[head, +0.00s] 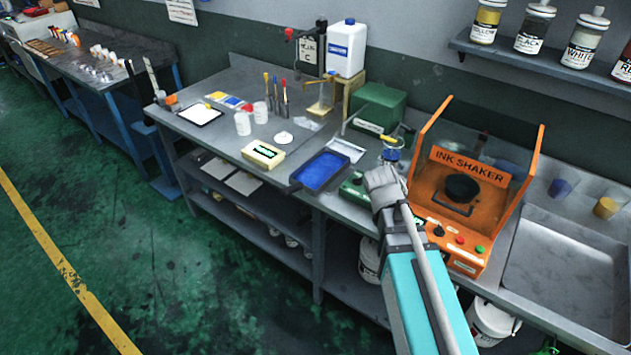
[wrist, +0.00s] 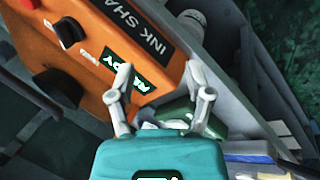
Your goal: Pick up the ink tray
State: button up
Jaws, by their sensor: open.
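The ink tray (head: 320,172) is a shallow, dark-rimmed blue tray lying flat near the front edge of the workbench in the head view. My arm reaches up from the lower right of that view, and its grey end is to the right of the tray, apart from it. My gripper (wrist: 161,76) shows in the wrist view with its two grey fingers spread and nothing between them. The orange ink shaker (wrist: 130,50) lies behind the fingers there. A blue strip at the lower right of the wrist view is too cropped to identify.
The ink shaker (head: 463,190) stands to the right of my arm's end. A cream box (head: 263,154) sits left of the tray, and a green device (head: 353,187) sits to its right. A green box (head: 379,106) stands behind. The green floor in front is clear.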

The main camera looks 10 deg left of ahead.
jog(key=w+a+f+n+t+h+b, duration=0.2)
jog(key=w+a+n+b, duration=0.1)
jog(key=a, duration=0.6)
jog(key=n+t+b, duration=0.6)
jog(key=t+b, duration=0.2)
jog(key=t, duration=0.1)
send_near(284, 195)
jog(key=shift+w+d, duration=0.25)
jog(key=shift+w, duration=0.05)
jog(key=shift+f, duration=0.1)
jog(key=b+x, duration=0.2)
jog(key=x, duration=0.5)
jog(key=shift+w+f, duration=0.25)
jog(key=shift+w, duration=0.05)
jog(key=shift+w+d, duration=0.25)
jog(key=shift+w, duration=0.15)
jog(key=shift+w+b, duration=0.1)
jog(key=shift+b, duration=0.2)
